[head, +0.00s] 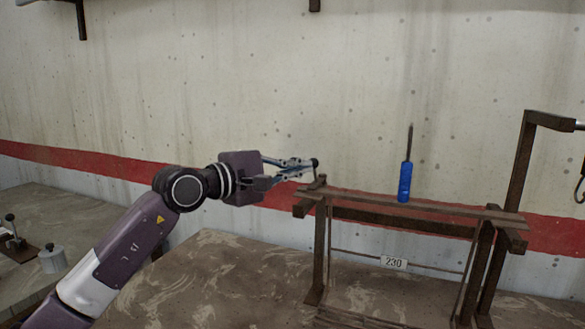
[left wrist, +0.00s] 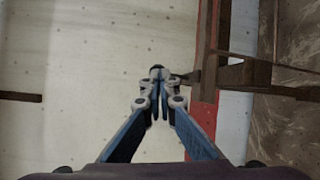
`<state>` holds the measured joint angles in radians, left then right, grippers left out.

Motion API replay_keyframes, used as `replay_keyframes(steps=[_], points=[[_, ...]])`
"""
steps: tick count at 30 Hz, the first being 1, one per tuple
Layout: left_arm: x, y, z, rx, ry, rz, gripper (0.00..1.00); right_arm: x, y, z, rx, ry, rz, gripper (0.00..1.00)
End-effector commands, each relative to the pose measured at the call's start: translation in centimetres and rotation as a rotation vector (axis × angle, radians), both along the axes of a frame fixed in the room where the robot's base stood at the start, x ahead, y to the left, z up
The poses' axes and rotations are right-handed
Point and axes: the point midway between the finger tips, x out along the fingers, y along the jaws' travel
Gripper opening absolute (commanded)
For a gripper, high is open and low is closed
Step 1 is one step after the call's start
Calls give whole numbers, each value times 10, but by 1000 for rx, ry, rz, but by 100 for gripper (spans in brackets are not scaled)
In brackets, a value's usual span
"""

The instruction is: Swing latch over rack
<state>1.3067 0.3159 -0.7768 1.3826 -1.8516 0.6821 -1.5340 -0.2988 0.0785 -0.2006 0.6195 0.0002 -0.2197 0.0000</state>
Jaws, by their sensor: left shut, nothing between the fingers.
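The rack (head: 420,206) is a brown wooden rail on legs, with a blue-handled screwdriver (head: 404,182) standing upright in it. The latch (head: 318,182) is at the rack's left end, a small brown upright piece with a dark round knob (head: 315,163) on top. My left gripper (head: 306,164) is shut and empty, its fingertips at the knob's left side; I cannot tell if they touch. In the left wrist view the closed fingertips (left wrist: 160,103) lie just below the dark knob (left wrist: 157,72), with the rack (left wrist: 245,74) to the right. My right gripper is out of view.
A number tag (head: 394,263) reading 230 hangs on the rack's front. A tall dark bracket (head: 524,155) rises on the right. A wooden surface (head: 215,270) lies below; a grey weight-like object (head: 52,259) stands at the left. A wall with a red stripe is behind.

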Motion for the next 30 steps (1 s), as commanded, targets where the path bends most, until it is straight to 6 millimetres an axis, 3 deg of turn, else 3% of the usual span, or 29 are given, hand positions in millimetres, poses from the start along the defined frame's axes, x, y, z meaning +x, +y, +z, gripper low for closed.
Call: replay_keyframes(steps=[1,5,21,30], points=[[-5,-7,-2,2,3,-15,0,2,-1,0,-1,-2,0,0],[-10,2,-1,2,2,-14,0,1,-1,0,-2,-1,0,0],[-64,91,5,-3,0,2,0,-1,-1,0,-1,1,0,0],[-74,104,7,-6,-1,0,0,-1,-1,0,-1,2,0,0]])
